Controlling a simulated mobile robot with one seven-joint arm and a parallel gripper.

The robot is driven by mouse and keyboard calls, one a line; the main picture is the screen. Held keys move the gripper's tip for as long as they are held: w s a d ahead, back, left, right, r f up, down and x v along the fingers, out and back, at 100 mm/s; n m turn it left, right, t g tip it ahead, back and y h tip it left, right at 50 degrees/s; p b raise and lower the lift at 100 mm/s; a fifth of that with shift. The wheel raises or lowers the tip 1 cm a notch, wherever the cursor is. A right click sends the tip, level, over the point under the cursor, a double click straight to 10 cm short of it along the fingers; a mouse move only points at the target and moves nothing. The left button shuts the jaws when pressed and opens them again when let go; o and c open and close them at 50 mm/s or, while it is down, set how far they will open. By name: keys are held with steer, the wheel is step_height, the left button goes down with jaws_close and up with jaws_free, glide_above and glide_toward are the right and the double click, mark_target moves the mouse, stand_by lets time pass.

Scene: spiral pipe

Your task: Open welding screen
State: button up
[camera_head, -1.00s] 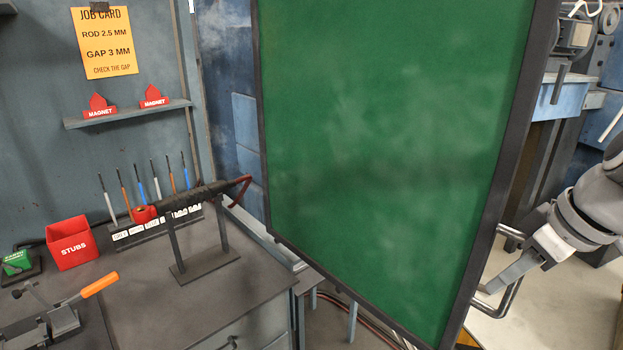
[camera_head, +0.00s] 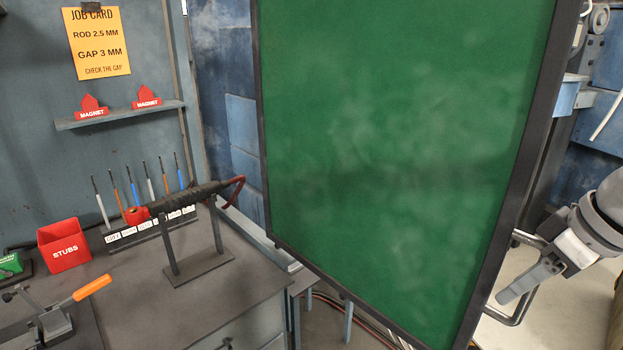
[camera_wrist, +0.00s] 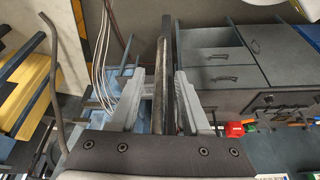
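The welding screen (camera_head: 395,150) is a large green panel in a dark frame, filling the middle of the head view. A metal loop handle (camera_head: 518,318) shows at its lower right edge. My gripper (camera_head: 508,292) is at this handle, coming from the right. In the wrist view my gripper (camera_wrist: 160,75) has its two fingers spread, one on each side of an upright dark bar (camera_wrist: 175,60), the screen seen edge-on. There are gaps beside both fingers. The exact contact with the handle is hidden.
A bench at left carries a red stubs box (camera_head: 64,244), a rack of rods (camera_head: 150,228), a torch on a stand (camera_head: 195,245) and an orange-handled clamp (camera_head: 92,288). Drawers (camera_wrist: 215,65) show in the wrist view. Light floor (camera_head: 560,325) is clear at lower right.

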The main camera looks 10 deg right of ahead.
steer(key=shift+r, duration=0.1)
steer(key=p+v, duration=0.3)
steer(key=v, duration=1.4)
steer(key=shift+d, duration=0.1)
